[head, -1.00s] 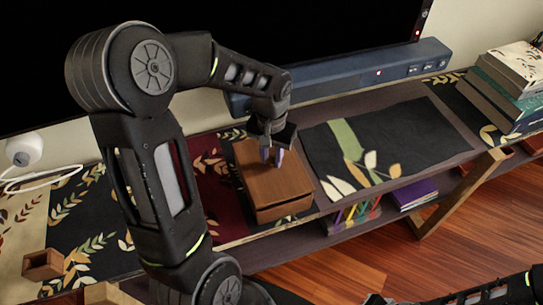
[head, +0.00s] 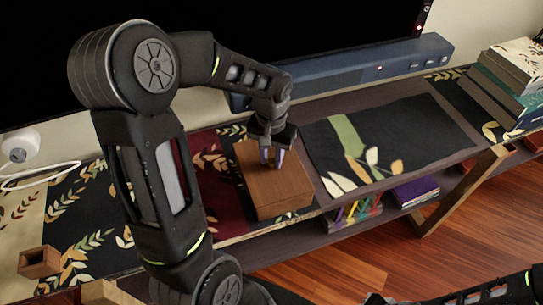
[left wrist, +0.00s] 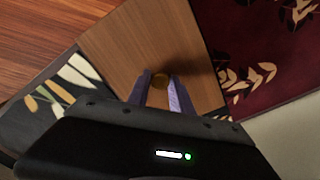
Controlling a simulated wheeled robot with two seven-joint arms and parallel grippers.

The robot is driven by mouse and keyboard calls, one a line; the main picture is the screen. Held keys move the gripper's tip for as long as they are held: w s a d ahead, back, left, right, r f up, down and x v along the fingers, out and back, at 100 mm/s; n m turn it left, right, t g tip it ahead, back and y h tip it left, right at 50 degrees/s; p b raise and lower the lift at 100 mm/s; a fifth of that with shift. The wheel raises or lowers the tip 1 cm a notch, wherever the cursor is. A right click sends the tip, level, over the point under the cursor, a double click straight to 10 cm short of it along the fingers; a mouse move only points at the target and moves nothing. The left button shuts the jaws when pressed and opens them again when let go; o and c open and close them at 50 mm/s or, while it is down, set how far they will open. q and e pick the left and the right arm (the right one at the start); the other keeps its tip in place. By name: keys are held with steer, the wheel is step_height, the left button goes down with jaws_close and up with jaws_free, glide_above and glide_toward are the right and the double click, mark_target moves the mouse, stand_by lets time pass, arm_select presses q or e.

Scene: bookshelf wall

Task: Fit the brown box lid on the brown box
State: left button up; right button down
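The brown box (head: 288,208) stands on the shelf top near its front edge. The brown box lid (head: 275,185) lies flat over it as its top face. The seam between them is too small to judge closely. My left gripper (head: 272,158) is over the back part of the lid, fingers pointing down. My right gripper is not in view; only part of that arm shows at lower right.
A blue soundbar (head: 350,73) lies behind the box, below a black screen. A dark leaf-patterned mat (head: 420,125) lies to the right, with stacked books (head: 510,85) beyond. A small open wooden box (head: 38,262) stands at left. Books (head: 413,192) sit on the lower shelf.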

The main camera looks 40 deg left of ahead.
mark_target(272, 161)
arm_select(q)
steer(key=o, duration=0.5)
steer(key=shift+c, duration=0.2)
steer(key=shift+r, duration=0.15)
step_height(272, 161, up, 8)
steer(key=shift+f, duration=0.2)
steer(key=shift+d, duration=0.1)
stand_by(0.7)
